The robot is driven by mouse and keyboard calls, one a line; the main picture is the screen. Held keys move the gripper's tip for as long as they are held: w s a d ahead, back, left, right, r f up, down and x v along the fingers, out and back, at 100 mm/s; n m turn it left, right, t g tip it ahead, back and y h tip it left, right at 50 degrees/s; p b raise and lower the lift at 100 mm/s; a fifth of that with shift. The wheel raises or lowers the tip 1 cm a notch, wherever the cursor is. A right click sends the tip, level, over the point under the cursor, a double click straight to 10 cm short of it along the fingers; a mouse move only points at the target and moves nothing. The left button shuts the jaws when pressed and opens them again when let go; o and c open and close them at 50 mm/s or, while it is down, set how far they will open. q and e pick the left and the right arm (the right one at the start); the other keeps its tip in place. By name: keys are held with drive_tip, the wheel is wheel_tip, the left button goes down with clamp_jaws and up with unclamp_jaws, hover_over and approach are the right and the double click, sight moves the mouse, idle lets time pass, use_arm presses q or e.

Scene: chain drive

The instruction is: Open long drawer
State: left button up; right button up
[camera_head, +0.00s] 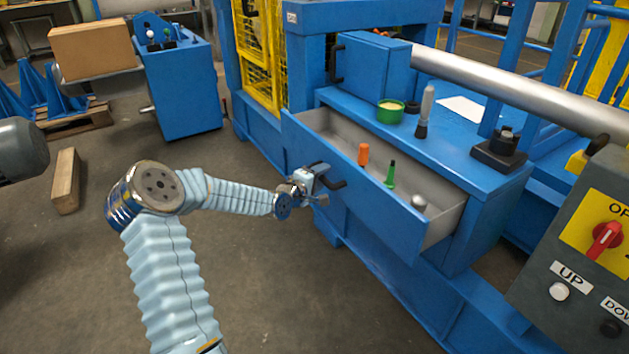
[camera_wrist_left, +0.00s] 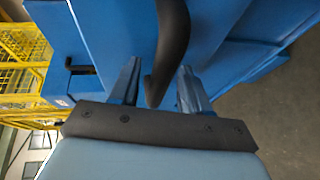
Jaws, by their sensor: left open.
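The long blue drawer (camera_head: 350,196) stands pulled out from the blue machine, its grey inside showing. In it are an orange-handled item (camera_head: 363,154), a green item (camera_head: 390,175) and a pale round-topped item (camera_head: 419,202). My left gripper (camera_head: 315,187) is at the drawer's front, by its black handle (camera_head: 335,184). In the left wrist view, the black handle (camera_wrist_left: 172,45) reaches down between the two open fingers of my left gripper (camera_wrist_left: 158,88). I cannot tell whether a finger touches it. My right gripper is not in view.
The blue top (camera_head: 450,150) above the drawer holds a green bowl (camera_head: 390,110), a brush-like tool (camera_head: 424,110) and a dark block (camera_head: 500,150). A control box (camera_head: 580,260) stands at the right. A wooden beam (camera_head: 66,180) lies on the left floor. Floor before the drawer is clear.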

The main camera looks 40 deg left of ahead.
use_arm(q)
drive_tip(key=s+r+p, duration=0.1)
drive_tip(key=s+r, duration=0.1)
drive_tip(key=s, duration=1.1)
drive_tip(key=shift+s+r+p, duration=0.2)
drive_tip(key=shift+p, duration=0.2)
drive_tip(key=s+d+f+m+g+h, duration=0.15)
drive_tip(key=d+f+m+g, duration=0.25)
drive_tip(key=d+f, duration=0.7)
drive_tip(key=s+d+f+m+g+h, duration=0.1)
drive_tip(key=d+f+m+g+h, duration=0.2)
drive_tip(key=d+f, duration=0.8)
drive_tip(key=s+d+f+m+g, duration=0.3)
drive_tip(key=s+d, duration=0.3)
drive_tip(key=s, duration=0.2)
drive_tip(key=s+d+f+m+g, duration=0.4)
drive_tip(key=s+d, duration=0.3)
drive_tip(key=s, duration=0.2)
drive_tip(key=shift+f+m+g, duration=0.3)
drive_tip(key=shift+m+g, duration=0.4)
